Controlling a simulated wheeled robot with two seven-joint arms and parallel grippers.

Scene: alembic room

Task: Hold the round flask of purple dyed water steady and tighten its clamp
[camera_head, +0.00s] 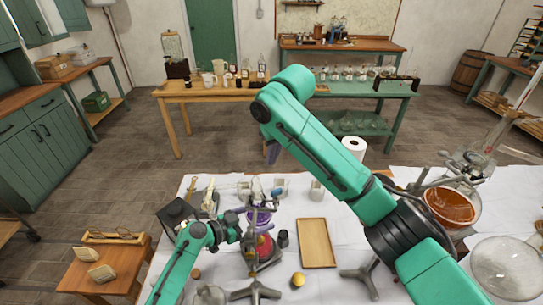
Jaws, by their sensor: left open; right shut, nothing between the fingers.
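The round flask of purple dyed water (258,217) is held on a metal stand on the white-covered table, left of centre. Its clamp is among the small metal parts around the flask's neck; I cannot make out the screw. My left gripper (241,220) is open, just left of the purple flask; I cannot tell whether its fingers touch the glass. My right gripper (272,153) is shut and empty, raised above and behind the flask, mostly hidden by my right arm.
A red-filled flask (265,247) sits just in front of the purple one. A wooden tray (317,243), a yellow round object (298,280) and a dark cup (283,239) are nearby. A large amber-filled bowl (452,207) and clear glass dome (506,268) stand at the right.

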